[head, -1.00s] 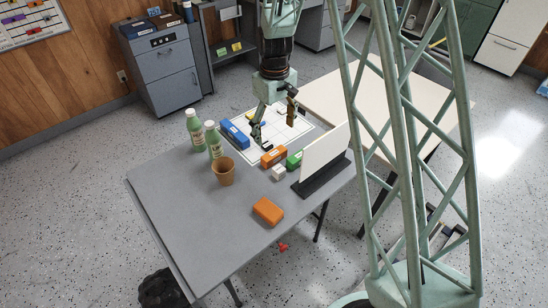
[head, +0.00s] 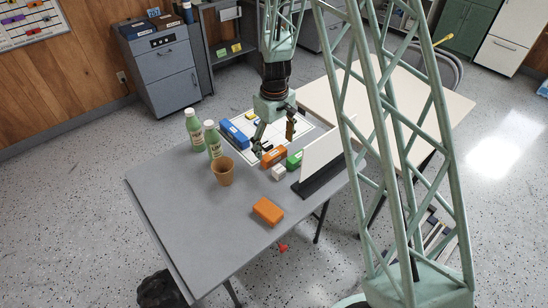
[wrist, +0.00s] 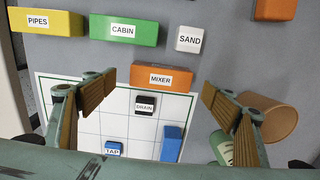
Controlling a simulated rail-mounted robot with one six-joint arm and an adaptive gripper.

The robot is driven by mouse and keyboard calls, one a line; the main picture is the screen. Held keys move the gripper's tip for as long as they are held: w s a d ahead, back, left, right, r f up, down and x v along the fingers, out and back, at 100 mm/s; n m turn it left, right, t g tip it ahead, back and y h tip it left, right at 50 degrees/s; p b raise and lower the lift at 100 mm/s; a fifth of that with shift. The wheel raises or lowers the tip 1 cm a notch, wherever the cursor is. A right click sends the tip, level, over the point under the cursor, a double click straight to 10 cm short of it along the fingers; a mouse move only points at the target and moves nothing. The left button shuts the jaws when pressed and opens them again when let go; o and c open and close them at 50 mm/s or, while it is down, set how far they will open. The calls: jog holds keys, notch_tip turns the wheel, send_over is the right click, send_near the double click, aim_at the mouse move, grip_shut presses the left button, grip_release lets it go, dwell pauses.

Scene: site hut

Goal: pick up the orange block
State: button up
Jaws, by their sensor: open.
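An orange block labelled MIXER (head: 274,157) lies on the grey table by the near edge of a white grid sheet. It also shows in the wrist view, MIXER up (wrist: 161,77). A second orange block (head: 267,211) lies alone near the table's front edge, and part of it shows in the wrist view's top right corner (wrist: 275,9). My gripper (head: 275,141) is open and empty above the sheet, just behind the MIXER block. In the wrist view its fingers (wrist: 160,88) are spread, with the MIXER block seen between and beyond them.
Beside MIXER are a green CABIN block (head: 294,159) and a white SAND block (head: 279,172). A white upright panel (head: 323,160) stands right. A brown cup (head: 223,171), green bottles (head: 213,140) and a blue block (head: 234,134) are left. A yellow PIPES block (wrist: 47,22) lies beyond CABIN.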

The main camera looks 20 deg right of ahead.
aim_at(274, 153)
jog(key=shift+a+f+b, duration=0.1)
jog(key=shift+f+b, duration=0.5)
jog(key=shift+f, duration=2)
jog(key=c, duration=1)
jog(key=shift+r, duration=0.15)
jog(key=shift+r+p, duration=0.85)
jog(key=shift+r, duration=4.05)
